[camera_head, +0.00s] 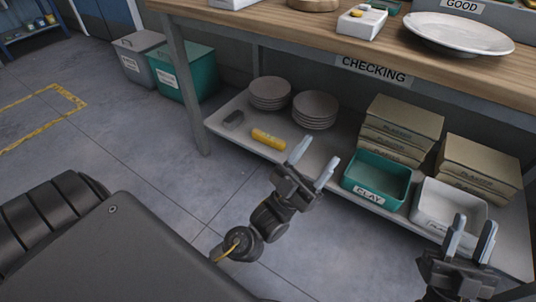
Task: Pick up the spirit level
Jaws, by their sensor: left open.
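A short yellow bar that looks like the spirit level (268,139) lies on the grey lower shelf of the table, near its front edge. My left gripper (313,162) is in front of the shelf, to the right of the yellow bar and apart from it. Its two pale fingers are spread and nothing is between them. My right gripper (471,237) is at the lower right, in front of the white bin. Its fingers stand apart with nothing visible between them.
Plate stacks (269,92) (315,108) stand behind. A green CLAY tray (378,197), a white bin (436,205) and stacked boxes (402,128) fill the shelf's right. The wooden tabletop (290,35) overhangs the shelf.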

